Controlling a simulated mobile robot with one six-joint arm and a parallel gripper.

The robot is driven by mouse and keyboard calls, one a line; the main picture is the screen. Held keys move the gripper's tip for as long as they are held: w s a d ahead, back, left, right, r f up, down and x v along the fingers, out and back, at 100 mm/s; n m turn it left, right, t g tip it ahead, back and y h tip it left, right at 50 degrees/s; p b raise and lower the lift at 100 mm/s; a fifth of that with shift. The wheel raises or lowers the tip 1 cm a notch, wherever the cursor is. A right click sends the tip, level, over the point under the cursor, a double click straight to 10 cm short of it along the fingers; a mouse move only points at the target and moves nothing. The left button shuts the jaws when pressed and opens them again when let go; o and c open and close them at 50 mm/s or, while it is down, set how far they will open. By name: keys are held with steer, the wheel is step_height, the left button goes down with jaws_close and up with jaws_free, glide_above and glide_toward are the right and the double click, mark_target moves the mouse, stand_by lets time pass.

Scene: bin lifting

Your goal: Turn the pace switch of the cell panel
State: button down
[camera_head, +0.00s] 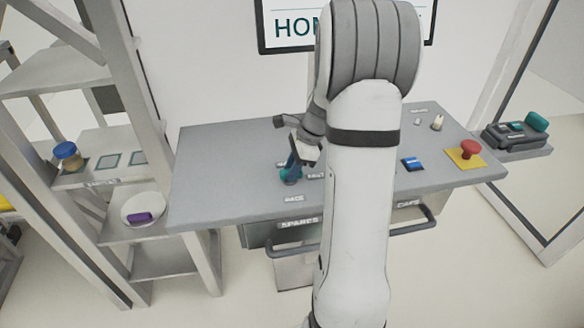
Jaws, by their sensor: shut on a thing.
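The pace switch (291,176) is a teal knob on the left part of the grey cell panel (225,180), above a white label that seems to read PACE. My gripper (294,160) points down at the panel and is shut on the knob from above. The fingers cover the knob's upper part, so which way it is turned cannot be read. My white arm stands in front of the panel's middle and hides much of it.
A red mushroom button (470,147) on a yellow plate and a blue switch (412,163) sit at the panel's right. Drawers with handles (292,250) hang below. A shelf (125,180) stands left, holding a blue-lidded jar (68,155). A teal-ended device (510,135) lies far right.

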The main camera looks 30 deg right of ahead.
mark_target(289, 169)
steer(key=shift+n, duration=0.3)
steer(key=n+g, duration=0.1)
steer(key=n, duration=0.2)
steer(key=shift+w+g, duration=0.15)
steer(key=shift+g, duration=0.15)
steer(key=n+g, duration=0.1)
steer(key=n, duration=0.2)
steer(key=n+g+p, duration=0.1)
steer(key=n, duration=0.2)
steer(key=shift+w, duration=0.15)
steer(key=n, duration=0.2)
steer(key=n+g+h, duration=0.1)
steer(key=n, duration=0.1)
steer(key=shift+a+h, duration=0.15)
steer(key=shift+h, duration=0.15)
steer(key=shift+w+a+n+g+h, duration=0.1)
steer(key=shift+n+g+h, duration=0.2)
steer(key=shift+n, duration=0.75)
steer(key=shift+n+g+h, duration=0.1)
steer(key=shift+n+h, duration=0.3)
steer(key=shift+n, duration=0.65)
steer(key=c, duration=1.2)
jaws_free()
steer(key=shift+c, duration=0.2)
step_height(289, 169, up, 10)
steer(key=b, duration=0.2)
